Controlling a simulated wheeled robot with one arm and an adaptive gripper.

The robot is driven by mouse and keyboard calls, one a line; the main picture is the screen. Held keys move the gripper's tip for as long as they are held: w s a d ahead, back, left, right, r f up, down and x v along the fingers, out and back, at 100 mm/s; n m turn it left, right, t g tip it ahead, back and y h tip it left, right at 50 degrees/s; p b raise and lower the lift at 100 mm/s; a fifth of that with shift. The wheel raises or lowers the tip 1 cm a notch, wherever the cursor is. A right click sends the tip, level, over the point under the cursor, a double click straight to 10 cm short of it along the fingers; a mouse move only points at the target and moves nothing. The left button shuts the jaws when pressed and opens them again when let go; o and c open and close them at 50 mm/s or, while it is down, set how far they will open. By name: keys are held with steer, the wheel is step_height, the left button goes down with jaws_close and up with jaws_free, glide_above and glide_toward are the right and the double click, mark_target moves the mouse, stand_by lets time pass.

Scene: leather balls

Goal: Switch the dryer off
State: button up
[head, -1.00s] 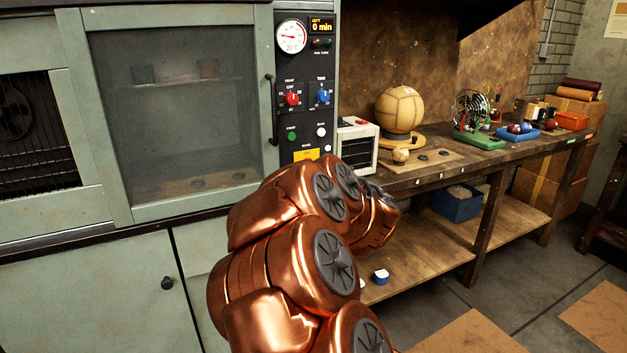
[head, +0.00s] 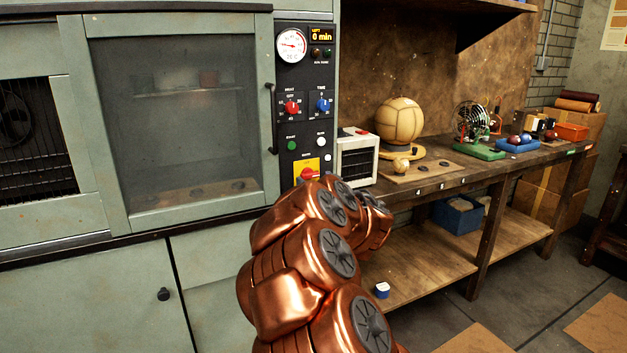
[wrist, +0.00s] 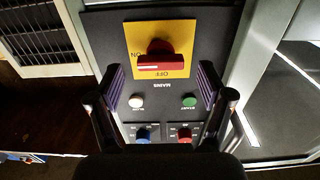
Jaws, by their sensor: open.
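The dryer (head: 210,218) is a pale green cabinet with a glass door, which is shut. Its dark control panel (head: 283,165) carries the mains switch, a red knob (wrist: 162,56) on a yellow plate (wrist: 186,40). The switch plate also shows in the head view (head: 312,162). In the wrist view the panel is upside down; the red bar lies level, its white-marked end towards ON, with OFF at the plate's lower edge. My gripper (wrist: 163,88) is open and empty, facing the panel, its fingers either side and short of the switch. In the head view my arm hides it.
Below the mains plate in the wrist view are a white button (wrist: 136,101), a green start button (wrist: 189,101), and blue (wrist: 144,134) and red (wrist: 184,134) knobs. A small white box-like device (head: 357,160) stands on the workbench (head: 480,175) close right of the panel.

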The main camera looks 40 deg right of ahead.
steer(key=shift+x, duration=0.8)
steer(key=c, duration=1.2)
steer(key=shift+o, duration=0.2)
